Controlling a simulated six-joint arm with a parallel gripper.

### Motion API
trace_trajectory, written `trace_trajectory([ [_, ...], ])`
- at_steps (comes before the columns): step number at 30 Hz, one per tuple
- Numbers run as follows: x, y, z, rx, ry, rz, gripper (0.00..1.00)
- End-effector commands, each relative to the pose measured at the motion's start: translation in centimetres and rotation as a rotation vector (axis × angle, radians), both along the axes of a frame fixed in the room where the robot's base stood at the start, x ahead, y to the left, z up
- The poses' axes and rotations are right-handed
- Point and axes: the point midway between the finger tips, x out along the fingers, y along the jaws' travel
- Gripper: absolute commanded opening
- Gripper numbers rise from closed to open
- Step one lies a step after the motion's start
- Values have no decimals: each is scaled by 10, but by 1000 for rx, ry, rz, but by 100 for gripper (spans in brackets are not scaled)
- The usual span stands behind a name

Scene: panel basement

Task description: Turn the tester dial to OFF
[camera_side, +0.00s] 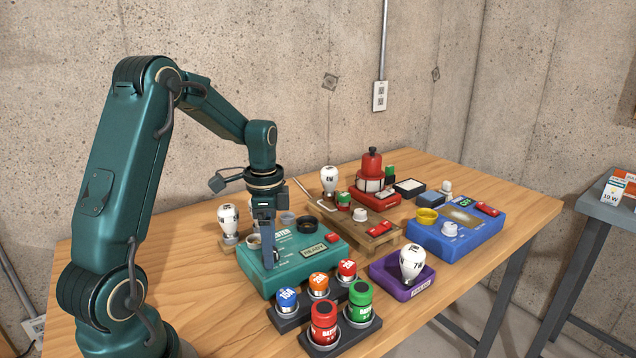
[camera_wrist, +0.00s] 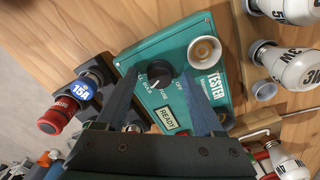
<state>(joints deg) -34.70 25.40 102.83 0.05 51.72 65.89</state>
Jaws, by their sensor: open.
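The tester (camera_side: 290,268) is a teal box on the wooden table; it also shows in the wrist view (camera_wrist: 222,35). Its black round dial (camera_wrist: 158,79) sits on the top face, with printed labels along its lower side, OFF towards the right. A light mark on the dial seems to point to the lower left, too small to read surely. My gripper (camera_side: 269,262) is open, pointing down over the tester. In the wrist view its two fingers (camera_wrist: 160,74) stand on either side of the dial; contact cannot be told. The dial is hidden behind my gripper in the side view.
The tester carries a READY display (camera_side: 314,249) and a pale socket (camera_wrist: 205,51). Fuses and batteries stand in front in black holders (camera_side: 325,342). A purple tray (camera_side: 386,268) holds a bulb. A blue box (camera_side: 480,236) and wooden stand (camera_side: 375,243) are to the right.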

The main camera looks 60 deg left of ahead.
Motion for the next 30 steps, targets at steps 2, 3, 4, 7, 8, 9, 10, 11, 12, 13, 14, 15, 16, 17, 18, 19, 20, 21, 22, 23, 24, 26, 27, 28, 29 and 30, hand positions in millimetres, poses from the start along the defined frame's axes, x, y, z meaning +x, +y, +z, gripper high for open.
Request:
trace_trajectory([
  [2, 0, 0, 0, 0, 0, 0, 69],
  [3, 0, 0, 0, 0, 0, 0, 69],
  [4, 0, 0, 0, 0, 0, 0, 65],
  [7, 0, 0, 0, 0, 0, 0, 27],
  [8, 0, 0, 0, 0, 0, 0, 16],
  [9, 0, 0, 0, 0, 0, 0, 0],
  [10, 0, 0, 0, 0, 0, 0, 0],
  [11, 0, 0, 0, 0, 0, 0, 0],
  [12, 0, 0, 0, 0, 0, 0, 0],
  [13, 0, 0, 0, 0, 0, 1, 0],
  [14, 0, 0, 0, 0, 0, 2, 0],
  [15, 0, 0, 0, 0, 0, 5, 0],
  [16, 0, 0, 0, 0, 0, 8, 0],
  [17, 0, 0, 1, 0, 0, 12, 0],
  [18, 0, 0, 1, 0, 0, 20, 0],
  [19, 0, 0, 1, 0, 0, 29, 0],
  [20, 0, 0, 1, 0, 0, 39, 0],
  [21, 0, 0, 1, 0, 0, 53, 0],
  [22, 0, 0, 1, 0, 0, 68, 0],
  [23, 0, 0, 1, 0, 0, 82, 0],
  [24, 0, 0, 1, 0, 0, 106, 0],
  [26, 0, 0, 1, -1, -1, 146, 0],
  [27, 0, 0, 1, -1, -1, 176, 0],
  [28, 0, 0, 1, -1, -1, 201, 0],
  [29, 0, 0, 1, -1, -1, 226, 0],
  [30, 0, 0, 1, -1, -1, 262, 0],
])
